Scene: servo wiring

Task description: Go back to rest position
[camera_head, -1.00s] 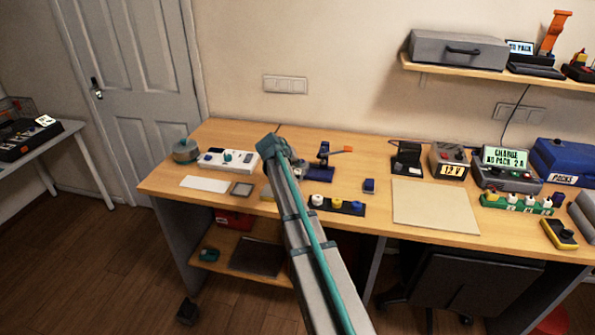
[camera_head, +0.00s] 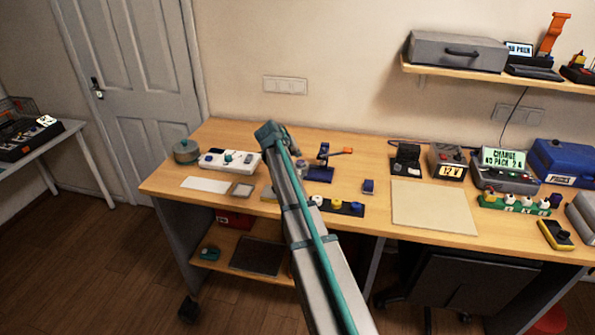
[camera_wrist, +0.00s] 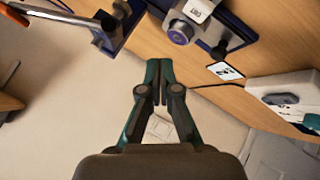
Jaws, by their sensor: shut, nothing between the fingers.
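My gripper (camera_wrist: 158,80) shows in the wrist view with its two dark fingers together, nothing between them. It hangs in front of the wall, clear of the things on the desk. In the head view my grey and teal arm reaches up over the wooden desk (camera_head: 370,165), left of the middle. The gripper itself is hidden there behind the arm's end.
A blue stand with an orange handle (camera_head: 322,170) is right of my arm's end. A white device (camera_head: 229,160) is to its left. A black strip with coloured knobs (camera_head: 338,206) lies near the front edge. The beige mat (camera_head: 434,206) is bare.

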